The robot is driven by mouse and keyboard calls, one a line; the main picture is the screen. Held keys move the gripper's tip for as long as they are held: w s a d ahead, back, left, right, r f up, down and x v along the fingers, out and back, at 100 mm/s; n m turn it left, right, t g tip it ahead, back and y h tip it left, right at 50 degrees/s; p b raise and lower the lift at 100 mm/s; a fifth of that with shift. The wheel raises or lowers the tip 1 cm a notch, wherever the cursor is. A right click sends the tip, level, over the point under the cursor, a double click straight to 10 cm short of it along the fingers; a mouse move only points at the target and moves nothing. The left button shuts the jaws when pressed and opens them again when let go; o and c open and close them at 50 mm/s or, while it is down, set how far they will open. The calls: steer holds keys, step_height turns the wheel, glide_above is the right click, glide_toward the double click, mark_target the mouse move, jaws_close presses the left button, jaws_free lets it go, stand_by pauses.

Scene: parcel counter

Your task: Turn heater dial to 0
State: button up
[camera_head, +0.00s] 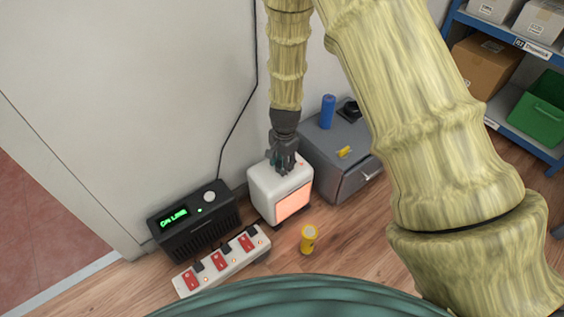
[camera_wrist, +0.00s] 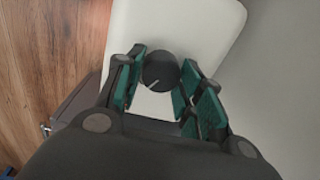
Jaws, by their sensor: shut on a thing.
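The heater (camera_head: 265,188) is a small white box with a glowing orange front panel, standing on the floor by the wall. My gripper (camera_head: 283,167) points down onto the heater's top and hides the dial in the head view. In the wrist view, the dark round dial (camera_wrist: 161,71) sits on the white heater top (camera_wrist: 190,25) between the green-padded fingers of my gripper (camera_wrist: 160,85). A light pointer line on the dial points toward the lower left of the picture. No scale marks or numbers are readable. The gripper is shut on the dial.
A black box with a green display (camera_head: 194,220) stands left of the heater. A power strip with red switches (camera_head: 222,262) and a yellow cylinder (camera_head: 309,239) lie in front. A grey cabinet (camera_head: 333,178) bearing a blue cylinder (camera_head: 327,112) stands close on the right.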

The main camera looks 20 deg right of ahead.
steer(key=shift+r+p, duration=0.15)
steer(key=shift+p, duration=0.5)
steer(key=n+p, duration=0.1)
steer(key=p, duration=0.2)
steer(key=shift+r+n, duration=0.2)
steer(key=shift+n, duration=0.2)
steer(key=n+p, duration=0.3)
steer(key=p, duration=0.1)
steer(key=shift+p, duration=0.35)
steer(key=n+p, duration=0.3)
steer(key=p, duration=0.1)
steer(key=shift+w, duration=0.1)
steer(key=n+p, duration=0.3)
steer(key=n, duration=0.1)
steer(key=shift+f+g+p, duration=0.1)
steer(key=shift+g+p, duration=0.2)
steer(key=shift+p, duration=0.1)
steer(key=n+p, duration=0.4)
steer(key=n, duration=0.2)
steer(key=shift+w+a+f, duration=0.1)
steer(key=shift+a, duration=0.05)
steer(key=n+p, duration=0.2)
steer(key=n, duration=0.4)
steer(key=shift+a+f+g, duration=0.1)
steer(key=shift+g, duration=0.2)
steer(key=shift+n, duration=0.4)
